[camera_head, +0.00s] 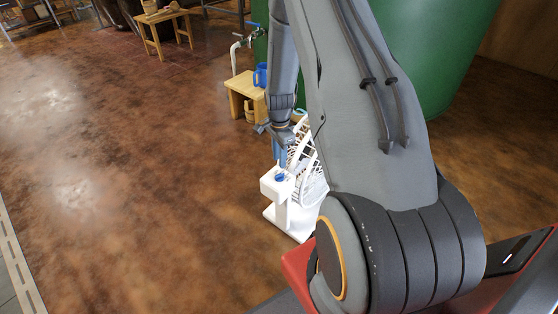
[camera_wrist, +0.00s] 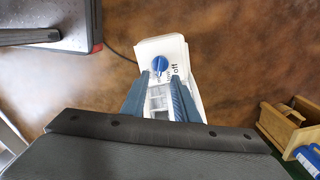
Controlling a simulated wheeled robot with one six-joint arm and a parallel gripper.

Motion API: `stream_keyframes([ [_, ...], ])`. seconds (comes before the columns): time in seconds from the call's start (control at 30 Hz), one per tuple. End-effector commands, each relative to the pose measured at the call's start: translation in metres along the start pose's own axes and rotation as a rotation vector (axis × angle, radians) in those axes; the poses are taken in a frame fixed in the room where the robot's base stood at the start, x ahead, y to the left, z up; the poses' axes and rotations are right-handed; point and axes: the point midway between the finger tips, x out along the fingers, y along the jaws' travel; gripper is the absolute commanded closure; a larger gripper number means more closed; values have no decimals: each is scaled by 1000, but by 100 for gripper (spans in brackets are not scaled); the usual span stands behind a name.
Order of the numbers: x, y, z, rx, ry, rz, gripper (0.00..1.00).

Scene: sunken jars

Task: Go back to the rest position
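My gripper (camera_wrist: 160,86) points down in the wrist view, its two blue-grey fingers apart with nothing seen held between them. Just beyond the fingertips is a white control box with a blue knob (camera_wrist: 160,64) and the printed word "off". In the head view my gripper (camera_head: 280,150) hangs just above the white box (camera_head: 268,187), which tops a post with a white slatted frame beside it. Whether a finger touches the box or knob cannot be told. My arm hides part of the slatted frame.
A small wooden table (camera_head: 243,92) with a blue jug (camera_head: 260,75) stands behind, near a pipe and tap (camera_head: 238,45). A large green tank (camera_head: 450,60) is at the back right. A wooden stool (camera_head: 163,27) is farther off. The brown floor at left is clear.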

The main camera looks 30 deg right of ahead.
Motion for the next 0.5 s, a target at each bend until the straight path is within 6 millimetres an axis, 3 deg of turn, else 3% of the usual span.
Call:
stream_keyframes([
  [0.37, 0, 0, 0, 0, 0, 0, 73],
  [0.5, -11, 1, 5, -34, 1, -2, 73],
])
